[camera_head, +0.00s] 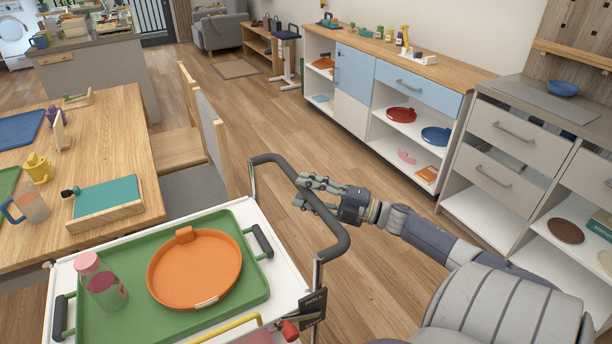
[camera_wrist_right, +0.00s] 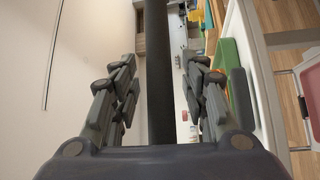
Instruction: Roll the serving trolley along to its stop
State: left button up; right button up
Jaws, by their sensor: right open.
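The serving trolley stands at lower left, with a white top (camera_head: 235,213) and a dark bent push handle (camera_head: 333,246) at its right end. On it lies a green tray (camera_head: 128,262) with an orange round dish (camera_head: 200,265) and a pink-capped cup (camera_head: 104,284). My right gripper (camera_head: 303,192) is open at the handle. In the right wrist view the dark handle bar (camera_wrist_right: 158,70) runs between the two open fingers of the gripper (camera_wrist_right: 160,88), with gaps visible on both sides. My left gripper is not in view.
A wooden table (camera_head: 120,112) with a grey-backed chair (camera_head: 212,130) stands left of the trolley. A low cabinet with blue fronts (camera_head: 355,78) and a grey drawer counter (camera_head: 500,130) line the right. Open wooden floor (camera_head: 270,120) lies between them.

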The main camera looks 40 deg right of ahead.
jog(key=v, duration=1.1)
jog(key=shift+s+d, duration=0.2)
jog(key=shift+s, duration=0.15)
jog(key=s+d+f+m+g+h, duration=0.15)
jog(key=f+m+h, duration=0.3)
jog(key=f, duration=0.45)
jog(key=s+d+f+m+h, duration=0.15)
jog(key=f+m+h, duration=0.3)
jog(key=f, duration=0.55)
jog(key=s+a+f+m+g+h+p, duration=0.1)
jog(key=s+a+f+m+g, duration=0.15)
jog(key=f, duration=0.55)
jog(key=s+a+f+m+g+h, duration=0.15)
jog(key=s+f+m, duration=0.25)
jog(key=f, duration=0.5)
jog(key=s+a+f+m+g+p, duration=0.1)
jog(key=s+a+f+m+g, duration=0.2)
jog(key=s+a+f+g, duration=0.55)
jog(key=s+a+f+g+y, duration=0.1)
jog(key=s+a+f, duration=0.4)
jog(key=s+a, duration=0.2)
jog(key=s+a+f+m+g+y, duration=0.1)
jog(key=s+a+f, duration=0.4)
jog(key=a, duration=0.6)
jog(key=shift+s+a, duration=0.35)
jog(key=shift+s, duration=0.7)
